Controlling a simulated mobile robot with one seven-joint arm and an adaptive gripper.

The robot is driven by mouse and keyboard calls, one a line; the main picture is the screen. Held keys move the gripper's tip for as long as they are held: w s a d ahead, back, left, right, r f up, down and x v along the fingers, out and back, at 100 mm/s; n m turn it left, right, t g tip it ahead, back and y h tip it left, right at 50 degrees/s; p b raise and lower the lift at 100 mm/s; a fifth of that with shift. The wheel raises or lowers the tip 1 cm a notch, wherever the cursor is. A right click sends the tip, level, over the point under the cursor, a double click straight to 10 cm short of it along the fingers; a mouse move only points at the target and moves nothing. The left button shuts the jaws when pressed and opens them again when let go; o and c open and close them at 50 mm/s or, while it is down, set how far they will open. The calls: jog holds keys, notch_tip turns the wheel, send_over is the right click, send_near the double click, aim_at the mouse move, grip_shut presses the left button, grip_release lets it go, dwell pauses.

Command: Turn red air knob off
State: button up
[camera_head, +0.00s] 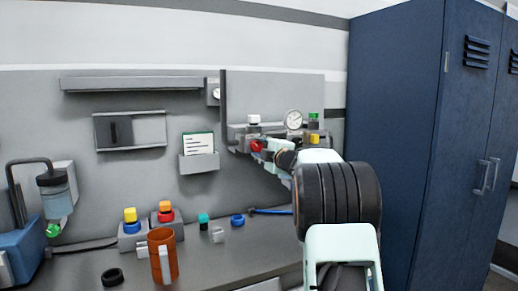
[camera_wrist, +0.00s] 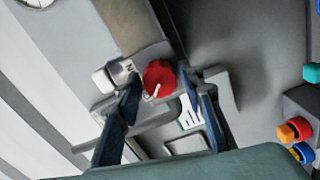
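The red air knob (camera_head: 257,146) sits on the front of the grey wall-mounted panel, at the left end of the fitting below the gauge. In the wrist view the red knob (camera_wrist: 160,75) shows a white pointer mark slanting towards its lower left. My gripper (camera_head: 270,150) is right at the knob, reaching in from the right. In the wrist view my gripper (camera_wrist: 160,90) is open, with one dark finger on each side of the knob. I cannot tell whether the fingertips touch it. Part of the knob is hidden by my gripper in the head view.
A round gauge (camera_head: 293,119), a white cap (camera_head: 254,119), a green cap (camera_head: 314,117) and a yellow part (camera_head: 315,139) are close by. The bench below holds an orange mug (camera_head: 162,254) and several small items. A blue cabinet (camera_head: 405,120) stands to the right.

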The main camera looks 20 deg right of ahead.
jog(key=shift+o, duration=0.8)
jog(key=shift+s, duration=0.15)
jog(key=s, duration=1.1)
jog(key=shift+s+d, duration=0.2)
jog(key=shift+s, duration=0.2)
